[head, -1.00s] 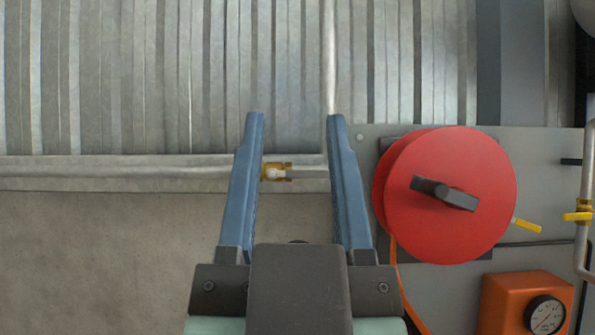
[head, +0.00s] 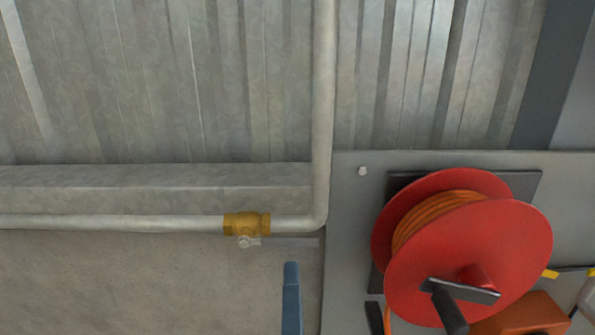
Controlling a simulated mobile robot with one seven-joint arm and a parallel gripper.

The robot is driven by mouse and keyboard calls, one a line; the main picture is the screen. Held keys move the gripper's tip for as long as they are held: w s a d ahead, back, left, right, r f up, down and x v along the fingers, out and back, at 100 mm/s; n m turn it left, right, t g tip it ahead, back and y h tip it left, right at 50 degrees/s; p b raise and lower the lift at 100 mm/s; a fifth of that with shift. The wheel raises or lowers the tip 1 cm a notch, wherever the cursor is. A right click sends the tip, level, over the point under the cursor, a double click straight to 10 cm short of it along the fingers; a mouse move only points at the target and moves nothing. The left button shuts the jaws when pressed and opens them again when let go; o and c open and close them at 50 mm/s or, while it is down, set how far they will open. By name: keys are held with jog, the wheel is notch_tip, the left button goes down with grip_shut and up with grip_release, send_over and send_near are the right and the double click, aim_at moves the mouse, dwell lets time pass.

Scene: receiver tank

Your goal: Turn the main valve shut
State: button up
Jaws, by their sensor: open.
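A brass valve (head: 246,224) sits on the horizontal grey pipe left of centre, low on the wall. Its grey lever (head: 288,242) pivots just below the valve body and points right, roughly parallel to the pipe. The lever's tip reaches about the left edge of the grey panel. No label shows on the valve. One blue finger of my gripper (head: 291,298) stands upright below the lever, apart from it in the picture. Nothing held is visible.
A red hose reel (head: 480,265) with orange hose and a dark crank juts from the grey panel (head: 350,230) at right. A vertical pipe (head: 325,100) bends into the valve's pipe. An orange box (head: 525,318) and yellow handle (head: 549,273) are lower right. Concrete at lower left is clear.

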aim_at(294, 242)
jog(key=shift+m, duration=0.4)
jog(key=w+b, duration=0.1)
jog(key=w, duration=1)
jog(key=shift+w+r, duration=0.1)
jog(key=shift+w, duration=0.95)
grip_shut()
dwell(0.5)
